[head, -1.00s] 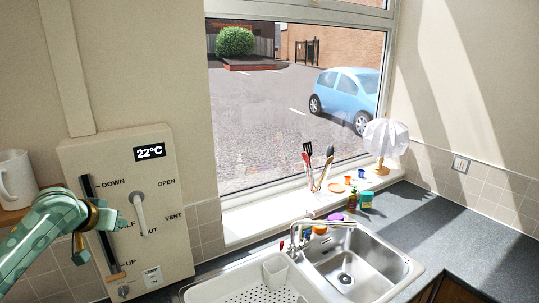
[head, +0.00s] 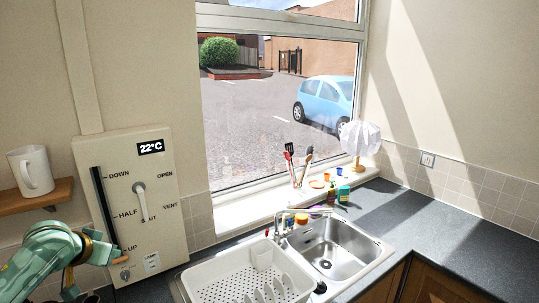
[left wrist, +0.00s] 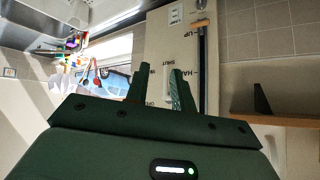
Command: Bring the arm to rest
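My left arm (head: 45,255), pale green with a gold band, comes in at the lower left of the head view. Its gripper sits low there and is partly cut off by the frame edge. In the left wrist view the two dark fingers of my left gripper (left wrist: 160,75) stand apart with nothing between them. The wall panel (head: 160,235) is just right of the arm. Its slider handle (head: 121,260) is at the bottom of the track, by UP. Its white lever (head: 142,200) hangs down. My right gripper is out of view.
A white mug (head: 32,170) stands on a wooden shelf (head: 38,200) above my left arm. Utensils (head: 297,165) and a lamp (head: 358,140) stand by the window. The right counter is clear.

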